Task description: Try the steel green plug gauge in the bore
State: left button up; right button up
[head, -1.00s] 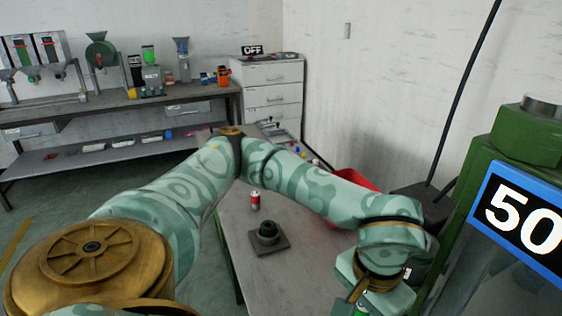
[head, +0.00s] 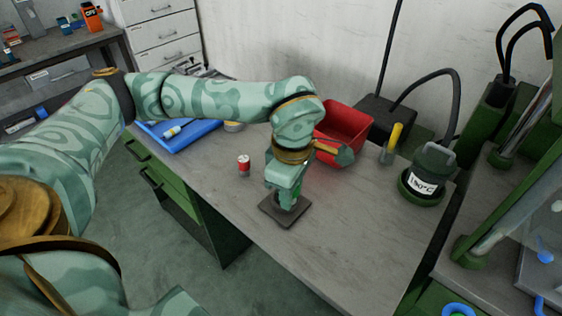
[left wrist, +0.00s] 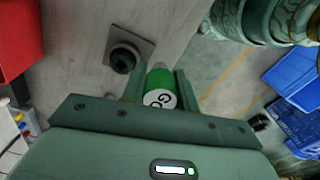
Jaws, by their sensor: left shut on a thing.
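My left gripper (head: 287,198) is shut on the green plug gauge (left wrist: 160,82), which has a white end face marked "GO" and a pale steel end pointing away from the wrist. In the head view the gripper hides most of the gauge. The dark round part with the bore (left wrist: 124,58) stands on a square grey plate (left wrist: 142,45) on the bench. In the wrist view the gauge's steel end is beside this part, apart from it in the picture. In the head view the gripper stands in front of the plate (head: 270,212) and hides the bore. My right gripper is not in view.
A red-and-white can (head: 243,166) stands left of the plate. A red bin (head: 345,128), a yellow-handled tool (head: 392,142) and a dark pot marked 180°C (head: 425,185) stand behind and to the right. A blue tray (head: 195,137) lies at left. The front bench is clear.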

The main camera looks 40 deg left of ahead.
pick_arm(q)
jog(key=w+a+n, duration=0.1)
jog(key=n, duration=0.7)
jog(key=w+a+f+n, duration=0.1)
jog(key=w+n, duration=0.1)
jog(key=n, duration=0.7)
jog(key=w+a+n, duration=0.2)
jog(key=n, duration=0.6)
jog(key=shift+f, duration=0.3)
jog(key=n, duration=0.2)
jog(key=w+a+n, duration=0.1)
jog(key=n, duration=0.5)
jog(key=shift+w+a+f, duration=0.15)
jog(key=shift+a+f, duration=0.15)
jog(key=shift+a, duration=0.1)
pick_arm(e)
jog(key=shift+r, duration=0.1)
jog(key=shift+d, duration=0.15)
pick_arm(q)
jog(key=shift+f, duration=2.15)
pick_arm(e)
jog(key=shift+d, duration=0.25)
